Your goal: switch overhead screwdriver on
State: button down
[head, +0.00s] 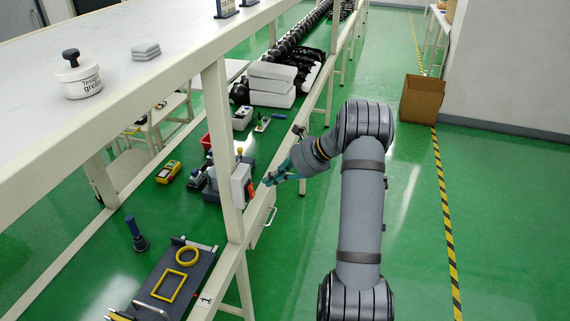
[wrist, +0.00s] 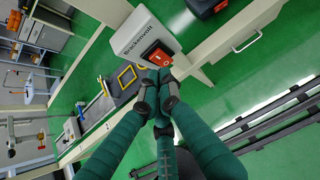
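A white box (head: 240,185) is mounted by the bench post; it also shows in the wrist view (wrist: 135,32). It carries a red rocker switch (wrist: 157,56) with white marks; which side is pressed is hard to tell. The switch also shows in the head view (head: 251,190). My gripper (wrist: 158,76) has teal fingers drawn together, with nothing seen between them. Its tips are right in front of the switch's lower edge and partly hide it; contact cannot be told. In the head view my gripper (head: 268,181) points left at the box. I cannot identify the overhead screwdriver for certain.
The bench post (head: 222,150) and front rail (head: 235,262) stand close to my gripper. A tray (head: 205,262) with yellow frames lies on the lower shelf, near an upright blue-handled tool (head: 136,233). A cardboard box (head: 423,99) stands across the clear green aisle.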

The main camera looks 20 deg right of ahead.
jog(key=a+r+b+v, duration=0.1)
jog(key=v, duration=0.8)
jog(key=shift+w+r+b, duration=0.3)
jog(key=shift+r+b, duration=0.1)
